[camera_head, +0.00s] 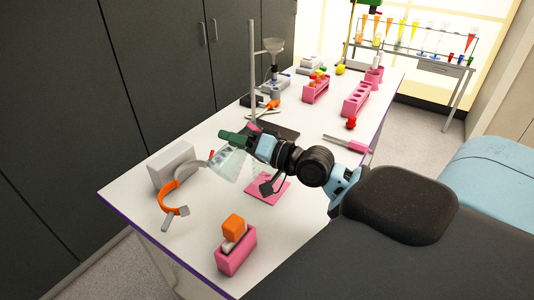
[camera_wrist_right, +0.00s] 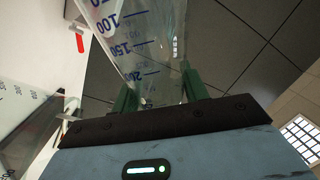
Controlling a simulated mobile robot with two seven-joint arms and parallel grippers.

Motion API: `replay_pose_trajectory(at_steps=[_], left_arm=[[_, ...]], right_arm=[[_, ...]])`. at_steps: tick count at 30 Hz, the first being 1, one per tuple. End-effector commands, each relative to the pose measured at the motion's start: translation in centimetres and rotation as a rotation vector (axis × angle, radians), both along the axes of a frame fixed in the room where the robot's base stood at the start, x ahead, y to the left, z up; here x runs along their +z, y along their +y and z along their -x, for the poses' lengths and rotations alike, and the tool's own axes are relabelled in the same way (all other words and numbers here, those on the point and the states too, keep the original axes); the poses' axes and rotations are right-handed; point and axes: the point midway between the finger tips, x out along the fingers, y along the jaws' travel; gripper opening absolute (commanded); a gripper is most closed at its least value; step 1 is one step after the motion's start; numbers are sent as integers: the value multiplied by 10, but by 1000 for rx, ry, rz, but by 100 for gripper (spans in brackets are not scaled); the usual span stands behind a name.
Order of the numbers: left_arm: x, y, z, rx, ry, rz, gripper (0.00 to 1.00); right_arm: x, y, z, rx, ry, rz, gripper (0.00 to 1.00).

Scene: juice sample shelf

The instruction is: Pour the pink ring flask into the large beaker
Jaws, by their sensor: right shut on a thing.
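My right gripper (camera_head: 236,139), with green fingers, reaches over the white bench from the right. In the right wrist view, its fingers (camera_wrist_right: 160,85) are closed on a clear graduated vessel (camera_wrist_right: 130,40) with blue marks and numbers. It appears to be the flask; I cannot make out a pink ring on it. A second clear vessel with blue marks (camera_wrist_right: 22,112) shows at the left edge of that view, perhaps the large beaker. In the head view, clear glass (camera_head: 229,164) shows just below the gripper, and I cannot separate the two vessels there. My left gripper is out of view.
A grey box (camera_head: 173,164) and an orange band (camera_head: 170,188) lie left of the glass. A pink holder (camera_head: 236,256) with an orange block stands at the near end. A pink mat (camera_head: 268,188) lies under my arm. Pink racks (camera_head: 357,99) and a funnel stand (camera_head: 254,75) are farther back.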

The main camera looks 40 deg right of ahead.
Motion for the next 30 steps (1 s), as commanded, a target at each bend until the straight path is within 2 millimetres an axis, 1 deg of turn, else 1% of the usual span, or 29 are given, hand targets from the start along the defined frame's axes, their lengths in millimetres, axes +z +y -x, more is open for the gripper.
replay_pose_trajectory(at_steps=[30], left_arm=[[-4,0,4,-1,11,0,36]], right_arm=[[4,1,0,0,-2,-86,12]])
